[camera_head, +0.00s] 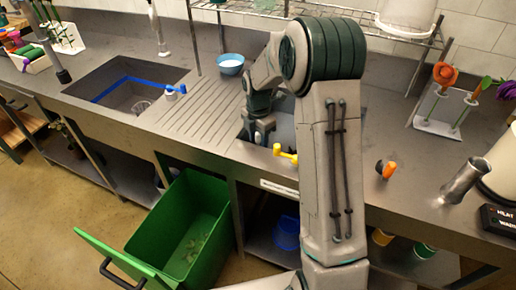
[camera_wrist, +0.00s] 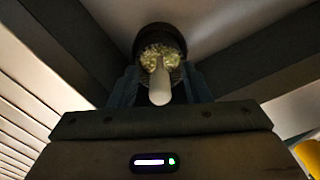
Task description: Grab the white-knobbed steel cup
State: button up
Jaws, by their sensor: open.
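The white-knobbed steel cup (camera_wrist: 172,57) shows in the wrist view, set in a dark round opening. Pale, yellowish bits fill it around its upright white knob (camera_wrist: 159,85). My gripper (camera_wrist: 160,76) is open, with one finger on each side of the knob. I cannot tell whether the fingers touch it. In the head view my gripper (camera_head: 263,132) reaches down into the right sink (camera_head: 284,127); the cup is hidden there behind my arm and the sink edge.
A blue bowl (camera_head: 230,64) sits behind the ribbed drainboard. An open green bin (camera_head: 205,215) stands below the counter.

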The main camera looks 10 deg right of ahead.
grip_shut()
